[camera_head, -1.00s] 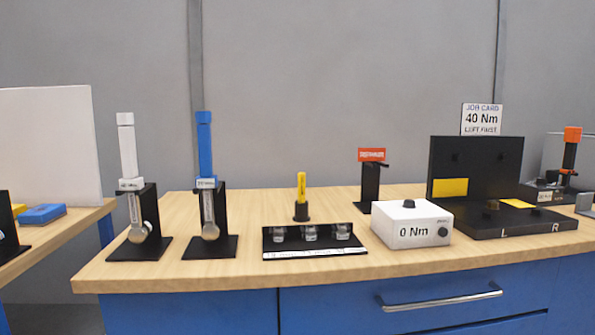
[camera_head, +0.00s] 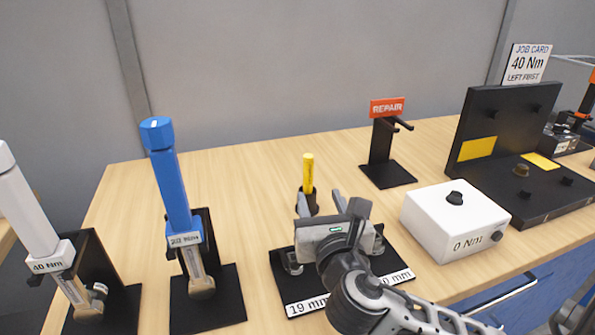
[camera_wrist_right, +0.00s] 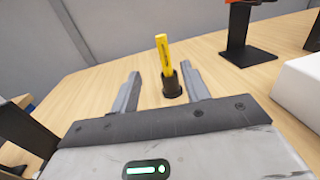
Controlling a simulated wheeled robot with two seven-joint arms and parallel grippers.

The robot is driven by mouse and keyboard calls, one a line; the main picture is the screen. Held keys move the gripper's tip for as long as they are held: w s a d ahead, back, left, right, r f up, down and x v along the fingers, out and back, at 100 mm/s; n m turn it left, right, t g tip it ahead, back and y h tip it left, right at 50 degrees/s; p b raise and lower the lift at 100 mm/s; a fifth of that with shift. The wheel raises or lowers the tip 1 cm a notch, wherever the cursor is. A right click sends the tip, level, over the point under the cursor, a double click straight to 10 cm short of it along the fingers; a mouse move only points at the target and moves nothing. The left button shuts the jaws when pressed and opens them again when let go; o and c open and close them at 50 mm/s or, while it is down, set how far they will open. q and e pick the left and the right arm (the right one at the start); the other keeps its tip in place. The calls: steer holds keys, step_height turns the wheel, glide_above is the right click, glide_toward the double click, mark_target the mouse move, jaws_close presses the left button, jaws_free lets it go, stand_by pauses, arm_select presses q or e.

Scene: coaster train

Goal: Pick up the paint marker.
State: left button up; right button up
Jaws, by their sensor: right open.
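The yellow paint marker (camera_head: 308,172) stands upright in a small black holder (camera_head: 312,203) on the wooden bench. In the right wrist view the marker (camera_wrist_right: 163,55) rises from the holder (camera_wrist_right: 172,86), beyond and between the fingertips. My right gripper (camera_head: 319,197) is open and empty, just in front of the marker and above the black socket tray. Its two fingers (camera_wrist_right: 160,84) point toward the holder without visibly touching the marker. My left gripper is not in view.
The black socket tray (camera_head: 305,293) lies under my right gripper. A blue torque wrench (camera_head: 170,185) and a white one (camera_head: 27,210) stand at left. The white 0 Nm box (camera_head: 432,217) and the REPAIR stand (camera_head: 382,148) are at right. Bench behind the marker is clear.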

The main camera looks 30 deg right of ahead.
mark_target(309, 164)
steer(key=x, duration=0.7)
steer(key=p+x, duration=0.1)
steer(key=x, duration=0.7)
steer(key=shift+w+d+r, duration=0.15)
steer(key=shift+w+d, duration=0.05)
steer(key=shift+d, duration=0.15)
jaws_close()
